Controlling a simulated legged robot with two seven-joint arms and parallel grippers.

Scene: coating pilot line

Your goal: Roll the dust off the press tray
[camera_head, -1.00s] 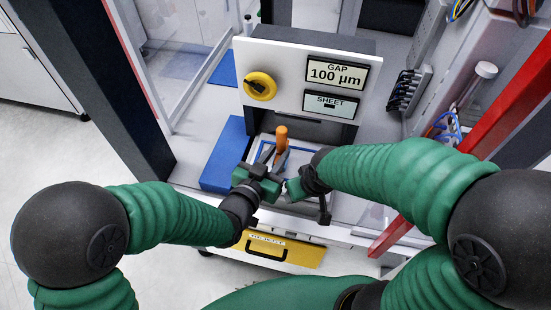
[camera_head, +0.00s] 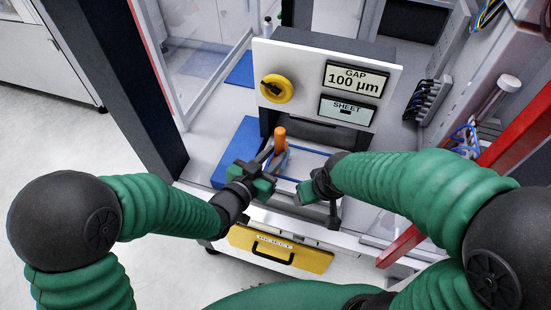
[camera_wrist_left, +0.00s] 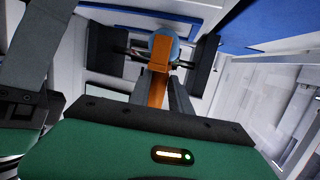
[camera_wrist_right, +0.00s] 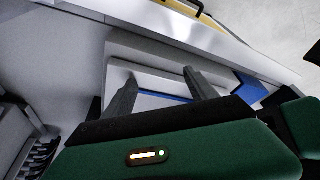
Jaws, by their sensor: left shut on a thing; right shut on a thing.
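The press tray (camera_head: 300,163) is a pale plate with a blue border line, in the opening below the press front. It also shows in the right wrist view (camera_wrist_right: 150,76). My left gripper (camera_head: 266,168) is shut on a roller with an orange handle (camera_head: 280,139), held upright over the left part of the tray. The left wrist view shows its blue roller head (camera_wrist_left: 163,46); whether it touches the tray cannot be told. My right gripper (camera_head: 310,190) is at the tray's near right edge. Its fingers stand on either side of the tray edge, which they hold.
A blue pad (camera_head: 238,150) lies left of the tray. A yellow reject drawer (camera_head: 305,258) is below. A red bar (camera_head: 480,172) slants at the right.

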